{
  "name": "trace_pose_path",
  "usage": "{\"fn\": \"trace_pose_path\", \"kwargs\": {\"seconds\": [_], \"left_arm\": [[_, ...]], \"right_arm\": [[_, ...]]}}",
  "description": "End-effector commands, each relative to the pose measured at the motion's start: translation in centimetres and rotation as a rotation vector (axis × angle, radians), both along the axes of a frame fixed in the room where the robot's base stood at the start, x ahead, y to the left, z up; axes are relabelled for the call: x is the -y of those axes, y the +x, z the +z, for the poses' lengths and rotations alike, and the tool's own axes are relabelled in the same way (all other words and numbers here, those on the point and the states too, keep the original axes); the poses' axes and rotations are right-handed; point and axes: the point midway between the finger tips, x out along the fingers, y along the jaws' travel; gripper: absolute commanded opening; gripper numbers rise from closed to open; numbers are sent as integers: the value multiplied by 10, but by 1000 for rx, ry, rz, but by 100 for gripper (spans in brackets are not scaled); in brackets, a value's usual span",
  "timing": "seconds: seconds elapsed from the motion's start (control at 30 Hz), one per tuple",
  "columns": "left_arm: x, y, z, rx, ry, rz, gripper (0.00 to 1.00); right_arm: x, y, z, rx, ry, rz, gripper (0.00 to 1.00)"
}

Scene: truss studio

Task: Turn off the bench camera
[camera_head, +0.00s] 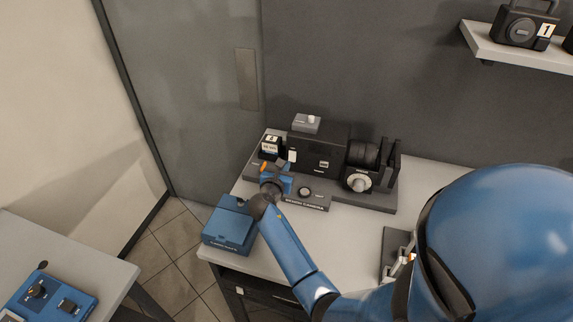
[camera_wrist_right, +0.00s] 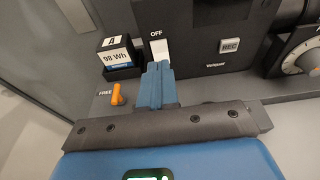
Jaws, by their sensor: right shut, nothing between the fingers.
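The bench camera (camera_head: 318,147) is a dark box on a grey base on the table, with its lens to the right. In the right wrist view its front face (camera_wrist_right: 205,32) carries a white switch (camera_wrist_right: 160,48) under the word OFF. My right gripper (camera_head: 275,182) is at the front left of the camera. In the right wrist view its blue fingers (camera_wrist_right: 157,72) are shut and empty, with the tips at the lower end of the switch. They hide that end, and I cannot tell whether they touch it. My left gripper is out of view.
Beside the switch are a battery block marked 98 Wh (camera_wrist_right: 118,56), an orange lever (camera_wrist_right: 117,95) marked FREE and a REC button (camera_wrist_right: 230,45). A grey-topped item (camera_head: 306,124) stands behind the camera. A blue box (camera_head: 230,226) sits at the table's left edge.

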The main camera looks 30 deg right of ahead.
Motion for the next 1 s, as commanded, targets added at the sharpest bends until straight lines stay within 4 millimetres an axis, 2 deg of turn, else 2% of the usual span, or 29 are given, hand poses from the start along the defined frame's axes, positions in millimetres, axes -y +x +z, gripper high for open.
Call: {"fn": "trace_pose_path", "kwargs": {"seconds": [0.5,0.7,1.0], "left_arm": [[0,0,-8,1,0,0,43],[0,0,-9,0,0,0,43],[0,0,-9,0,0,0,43]], "right_arm": [[-52,-44,30,1,1,2,0],[-59,-51,35,0,1,1,0],[-60,-52,35,-1,1,0,0]]}}
